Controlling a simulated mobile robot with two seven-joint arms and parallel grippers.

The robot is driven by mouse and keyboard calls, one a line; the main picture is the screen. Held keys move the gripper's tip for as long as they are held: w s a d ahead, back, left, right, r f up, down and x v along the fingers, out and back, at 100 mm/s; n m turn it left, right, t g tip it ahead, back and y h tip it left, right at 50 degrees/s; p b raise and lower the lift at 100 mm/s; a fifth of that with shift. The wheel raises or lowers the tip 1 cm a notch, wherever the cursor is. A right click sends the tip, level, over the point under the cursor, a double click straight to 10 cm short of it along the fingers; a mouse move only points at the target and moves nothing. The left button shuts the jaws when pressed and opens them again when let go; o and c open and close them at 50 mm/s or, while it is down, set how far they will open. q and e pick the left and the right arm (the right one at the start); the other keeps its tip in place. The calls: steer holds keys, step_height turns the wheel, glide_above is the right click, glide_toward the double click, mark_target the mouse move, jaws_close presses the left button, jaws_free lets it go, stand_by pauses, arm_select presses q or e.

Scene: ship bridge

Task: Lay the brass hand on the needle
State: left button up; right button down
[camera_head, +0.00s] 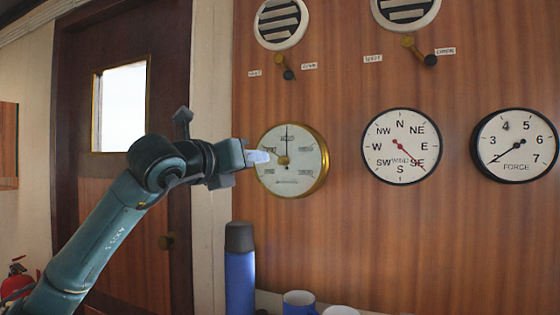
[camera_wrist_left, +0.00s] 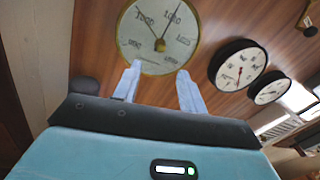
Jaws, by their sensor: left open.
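The barometer (camera_head: 307,180) is a round white dial with a brass rim, on the wood panel. Its dark needle (camera_head: 287,138) points nearly straight up from a brass hub (camera_head: 283,160). The brass hand is hard to make out in the head view. In the left wrist view the dial (camera_wrist_left: 180,50) shows two thin pointers, one towards the upper left and one towards the upper right; I cannot tell surely which is brass. My left gripper (camera_head: 262,156) is at the dial's left edge. Its two pale fingers (camera_wrist_left: 158,86) are apart, with nothing between them. My right gripper is not in view.
A wind dial (camera_head: 401,165) and a force dial (camera_head: 515,163) hang to the right. Two vents with small levers are above. A blue flask (camera_head: 240,270) and a blue mug (camera_head: 299,303) stand below. A door (camera_head: 120,190) is at left.

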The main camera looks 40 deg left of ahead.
mark_target(280, 161)
arm_select(q)
steer(key=w+p, duration=0.1)
steer(key=w, duration=0.2)
steer(key=w+a+p, duration=0.1)
steer(key=w, duration=0.2)
steer(key=w+p, duration=0.1)
steer(key=w, duration=0.2)
steer(key=shift+w+a+r+p, duration=0.1)
steer(key=shift+w+a+p, duration=0.2)
steer(key=shift+w, duration=0.05)
steer(key=shift+w+a, duration=0.1)
steer(key=shift+w, duration=0.45)
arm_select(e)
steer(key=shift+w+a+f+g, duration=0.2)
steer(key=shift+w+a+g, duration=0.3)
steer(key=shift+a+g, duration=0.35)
arm_select(q)
steer(key=shift+c, duration=0.5)
jaws_close()
